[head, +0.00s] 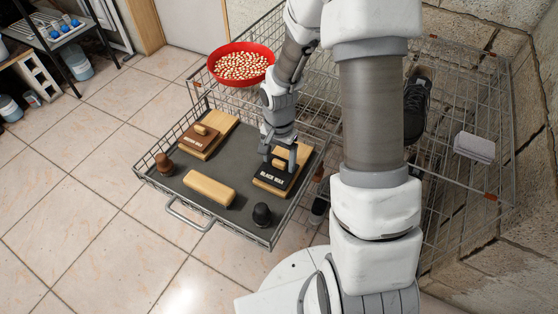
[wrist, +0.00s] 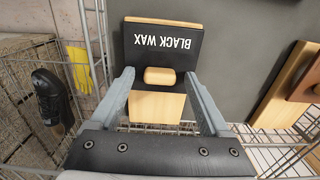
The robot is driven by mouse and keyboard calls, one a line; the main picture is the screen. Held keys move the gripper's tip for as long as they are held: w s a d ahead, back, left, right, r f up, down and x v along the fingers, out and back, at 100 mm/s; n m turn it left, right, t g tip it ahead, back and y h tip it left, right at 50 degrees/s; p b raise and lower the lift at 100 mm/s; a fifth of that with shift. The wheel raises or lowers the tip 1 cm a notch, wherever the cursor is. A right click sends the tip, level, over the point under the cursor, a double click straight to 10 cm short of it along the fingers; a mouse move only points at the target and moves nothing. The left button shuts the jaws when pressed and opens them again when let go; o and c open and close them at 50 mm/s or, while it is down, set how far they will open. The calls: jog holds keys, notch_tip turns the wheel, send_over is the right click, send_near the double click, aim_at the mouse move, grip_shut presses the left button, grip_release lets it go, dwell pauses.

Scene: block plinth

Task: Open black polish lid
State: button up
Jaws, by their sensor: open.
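The black polish box is a light wooden box with a black lid (wrist: 163,46) marked "BLACK WAX" and a small wooden handle (wrist: 159,76). It lies on the dark tray mat at the right side in the head view, where its lid (head: 270,181) also shows. My gripper (wrist: 160,78) is open, with one finger on each side of the wooden handle and a gap to both. In the head view my gripper (head: 279,160) is over the box and hides part of it. Whether the fingers touch the lid, I cannot tell.
The wire tray (head: 232,160) also holds a brown wax box (head: 197,140), a wooden block (head: 209,188), a brown knob-shaped piece (head: 163,165) and a black one (head: 262,215). A red bowl (head: 241,64) stands behind. A black shoe (head: 416,105) is on the rack at right.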

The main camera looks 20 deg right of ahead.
jog(key=shift+c, duration=0.2)
grip_shut()
jog(key=shift+w, duration=0.1)
dwell(1.2)
